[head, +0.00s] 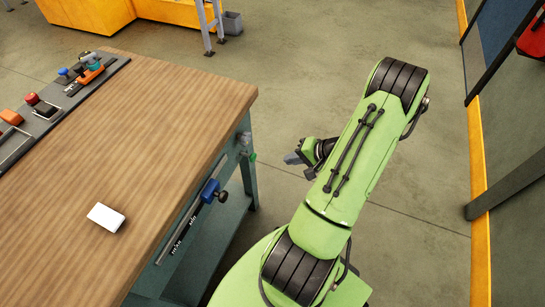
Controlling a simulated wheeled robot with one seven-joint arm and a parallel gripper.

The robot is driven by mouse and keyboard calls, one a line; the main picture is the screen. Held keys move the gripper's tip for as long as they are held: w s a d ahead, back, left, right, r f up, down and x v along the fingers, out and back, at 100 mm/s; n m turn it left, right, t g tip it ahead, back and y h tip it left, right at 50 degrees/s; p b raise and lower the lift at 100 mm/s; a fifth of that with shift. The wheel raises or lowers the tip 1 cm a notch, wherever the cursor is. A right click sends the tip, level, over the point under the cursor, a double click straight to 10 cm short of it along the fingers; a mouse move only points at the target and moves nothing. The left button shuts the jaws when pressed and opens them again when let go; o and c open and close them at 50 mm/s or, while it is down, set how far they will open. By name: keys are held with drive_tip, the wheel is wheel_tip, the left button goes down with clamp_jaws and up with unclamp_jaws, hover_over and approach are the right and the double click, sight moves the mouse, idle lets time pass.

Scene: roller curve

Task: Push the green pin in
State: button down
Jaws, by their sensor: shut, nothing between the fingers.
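A small green piece, which looks like the green pin (250,156), sticks out at the side of the workbench near its far right leg. It is small in the picture, and how far it stands out is hard to tell. My gripper (290,158) is to the right of it, beside the bench and apart from the pin. The gripper is shut and empty, with its grey fingers pointing left toward the bench. My green arm hides part of the gripper's body.
The wooden workbench (160,130) fills the left. A rail with a blue slider (211,191) and a dark knob runs along its right side. A white block (106,217) lies on top. A fixture strip (62,100) lines the far left. Bare floor (290,90) lies beyond.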

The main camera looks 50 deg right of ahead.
sight(254, 155)
drive_tip(key=w+a+f+b, duration=0.2)
drive_tip(key=w+f, duration=0.3)
drive_tip(key=w, duration=0.4)
drive_tip(key=shift+w+a+f+b, duration=0.2)
drive_tip(key=shift+a+f+b, duration=0.1)
drive_tip(key=shift+a, duration=0.35)
drive_tip(key=shift+w, duration=0.1)
drive_tip(key=w, duration=0.1)
drive_tip(key=w+a, duration=0.1)
drive_tip(key=shift+w, duration=0.3)
